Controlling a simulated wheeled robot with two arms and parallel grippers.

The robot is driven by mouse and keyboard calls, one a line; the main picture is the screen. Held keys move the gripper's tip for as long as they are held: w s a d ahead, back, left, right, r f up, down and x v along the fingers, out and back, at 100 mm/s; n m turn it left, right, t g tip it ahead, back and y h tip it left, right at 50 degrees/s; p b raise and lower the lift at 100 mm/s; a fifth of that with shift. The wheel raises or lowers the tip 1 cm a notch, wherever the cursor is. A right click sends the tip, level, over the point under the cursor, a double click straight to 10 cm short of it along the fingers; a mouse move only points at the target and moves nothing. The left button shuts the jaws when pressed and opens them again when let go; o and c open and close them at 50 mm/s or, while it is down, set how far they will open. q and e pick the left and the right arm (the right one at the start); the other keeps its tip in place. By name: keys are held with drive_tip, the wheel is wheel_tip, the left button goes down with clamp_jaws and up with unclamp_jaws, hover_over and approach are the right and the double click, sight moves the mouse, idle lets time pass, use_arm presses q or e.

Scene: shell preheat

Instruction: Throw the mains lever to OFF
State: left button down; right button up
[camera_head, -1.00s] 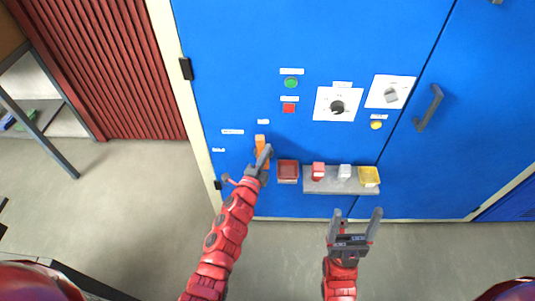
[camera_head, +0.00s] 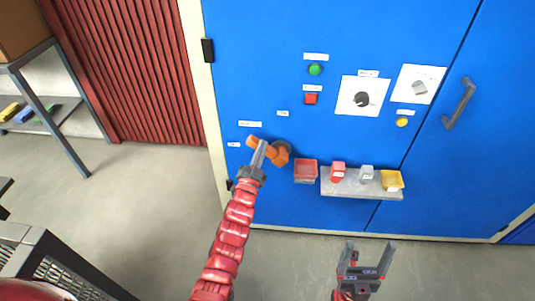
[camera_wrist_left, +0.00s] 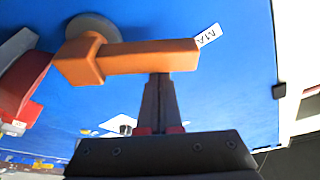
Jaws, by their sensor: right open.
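The orange mains lever (camera_head: 262,147) sits on a round grey pivot (camera_head: 283,146) low on the blue cabinet door. Its arm points left and slightly up in the head view, its free end just below a small white label (camera_head: 250,124). In the left wrist view the lever (camera_wrist_left: 150,57) crosses above the fingers, next to a label reading "MA" (camera_wrist_left: 208,35). My left gripper (camera_head: 260,153) has its fingers together at the lever's arm, appearing to touch its lower side; the fingertips are partly hidden. My right gripper (camera_head: 369,254) is open and empty below the shelf.
Green (camera_head: 315,69) and red buttons (camera_head: 310,98), a dial (camera_head: 361,99) and a door handle (camera_head: 459,103) are higher up.

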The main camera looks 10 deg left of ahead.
use_arm(q)
drive_tip(key=shift+a+f+n+t+y+b, duration=0.15)
drive_tip(key=shift+a+f+n+y+b, duration=0.5)
drive_tip(key=shift+n, duration=1.05)
drive_tip(key=shift+a+f+n+t+y+b, duration=0.25)
drive_tip(key=shift+f+n+y+b, duration=0.75)
drive_tip(key=shift+n, duration=0.7)
drive_tip(key=shift+a+f+n+t+y+b, duration=0.1)
drive_tip(key=shift+a+f+n+y+b, duration=0.45)
drive_tip(key=shift+f+n+b, duration=0.8)
drive_tip(key=shift+r+n, duration=0.4)
drive_tip(key=shift+n, duration=0.05)
wheel_tip(320, 180, up, 4)
drive_tip(key=shift+f+p, duration=0.15)
drive_tip(key=shift+p, duration=0.8)
drive_tip(key=shift+s, duration=0.55)
approach(253, 146)
drive_tip(key=shift+s+a+f, duration=0.1)
drive_tip(key=shift+s+f, duration=0.15)
drive_tip(key=shift+s, duration=0.4)
